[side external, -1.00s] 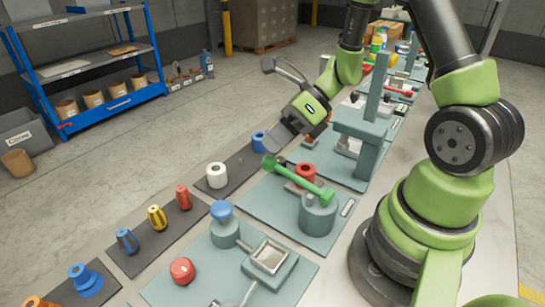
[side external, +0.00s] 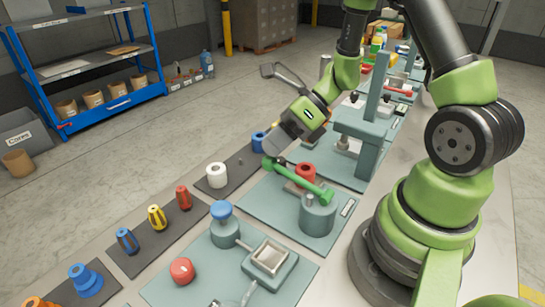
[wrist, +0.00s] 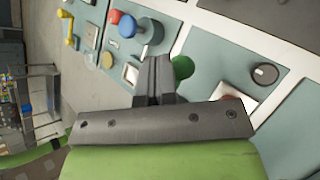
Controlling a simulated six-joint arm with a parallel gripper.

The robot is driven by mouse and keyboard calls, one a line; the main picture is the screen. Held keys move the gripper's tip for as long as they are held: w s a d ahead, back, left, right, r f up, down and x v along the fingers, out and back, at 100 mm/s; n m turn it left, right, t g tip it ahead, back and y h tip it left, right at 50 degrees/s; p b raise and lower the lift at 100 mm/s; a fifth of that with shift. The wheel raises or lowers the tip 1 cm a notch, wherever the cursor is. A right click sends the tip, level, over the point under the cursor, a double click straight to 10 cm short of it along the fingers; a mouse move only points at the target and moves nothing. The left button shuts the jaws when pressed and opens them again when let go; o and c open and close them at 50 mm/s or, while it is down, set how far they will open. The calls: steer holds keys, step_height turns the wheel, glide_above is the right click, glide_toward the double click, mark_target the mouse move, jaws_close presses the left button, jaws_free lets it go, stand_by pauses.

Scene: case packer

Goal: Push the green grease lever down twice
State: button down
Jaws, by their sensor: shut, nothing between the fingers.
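The green grease lever (side external: 297,181) is a long bar with a round knob at its far left end. It is pivoted on a grey-green cylindrical pot (side external: 318,216) and slopes over its plate. My gripper (side external: 271,148) is shut and empty, with its fingertips right at the knob end. In the wrist view the closed fingers (wrist: 155,62) show beside the green knob (wrist: 183,68), which is partly hidden behind them. I cannot tell whether they touch.
A red ring-shaped part (side external: 305,174) stands just behind the lever. A grey-green press frame (side external: 366,125) stands close to the right. A white roll (side external: 217,175) and a blue part (side external: 258,141) stand on the dark mat to the left.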

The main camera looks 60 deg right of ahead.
steer(key=shift+w+f, duration=0.2)
steer(key=shift+f, duration=1.05)
stand_by(1.0)
stand_by(0.4)
steer(key=shift+s+r, duration=0.15)
steer(key=shift+r, duration=0.75)
steer(key=shift+s+r, duration=0.1)
steer(key=shift+r, duration=0.75)
steer(key=shift+s+r, duration=0.2)
steer(key=shift+r, duration=1.05)
steer(key=shift+s+r, duration=0.2)
steer(key=shift+r, duration=1)
